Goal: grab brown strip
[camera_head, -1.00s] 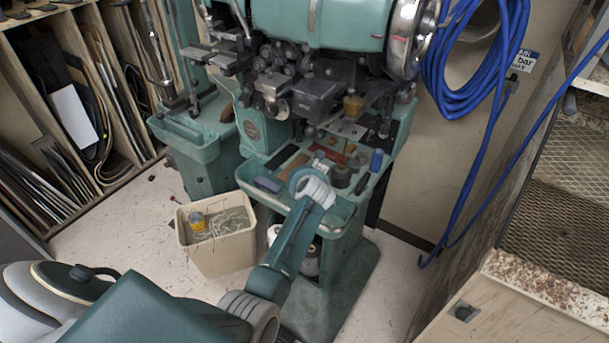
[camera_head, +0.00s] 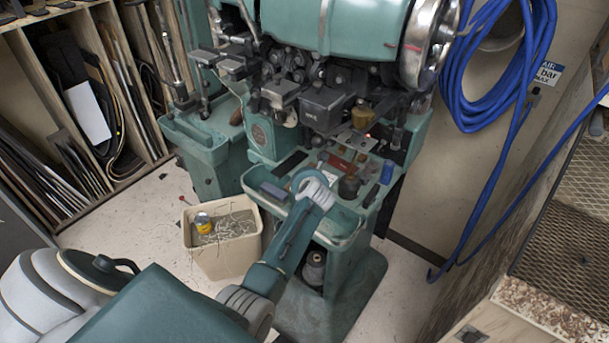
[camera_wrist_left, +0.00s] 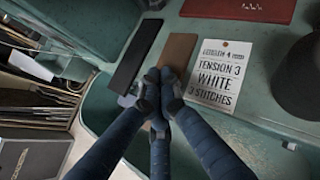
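The brown strip (camera_wrist_left: 179,51) lies in the left wrist view on a green machine tray, between a black strip (camera_wrist_left: 137,52) and a white tag (camera_wrist_left: 220,76). My left gripper (camera_wrist_left: 161,78) has its dark fingers drawn together on the near part of the brown strip, covering part of it. The grip contact itself is hidden by the fingers. In the head view my left gripper (camera_head: 312,182) reaches over the front of the tray, and its wrist hides much of the spot. My right gripper is not in view.
The green stitching machine (camera_head: 322,30) stands behind the tray. A red item (camera_wrist_left: 240,8) and a dark round object (camera_wrist_left: 300,75) lie near the strips. A cream bin (camera_head: 226,258) stands on the floor at left. Blue hose (camera_head: 460,90) hangs at right.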

